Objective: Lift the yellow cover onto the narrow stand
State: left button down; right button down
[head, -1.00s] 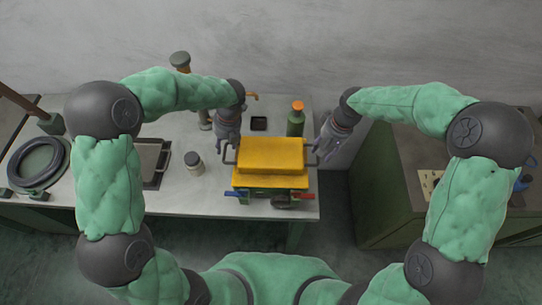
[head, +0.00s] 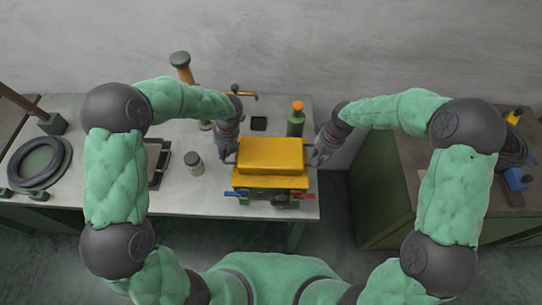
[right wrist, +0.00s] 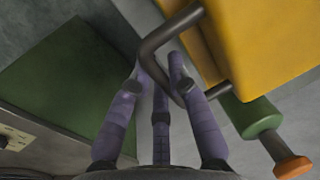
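The yellow cover (head: 271,153) is a block with a dark bar handle on each side. It sits over a green machine (head: 262,193) with a yellow upper plate, near the right end of the grey table. My left gripper (head: 226,151) is at the cover's left handle, its fingers closed in around it. My right gripper (head: 318,154) is at the right handle. In the right wrist view, my right gripper's fingers (right wrist: 160,68) converge around the dark handle (right wrist: 155,45) beside the yellow cover (right wrist: 265,45). I cannot pick out the narrow stand for certain.
A green cabinet (head: 375,195) stands to the right across a gap.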

pick_arm(q)
jog(key=shift+r, duration=0.2)
pick_arm(e)
jog(key=shift+r, duration=0.15)
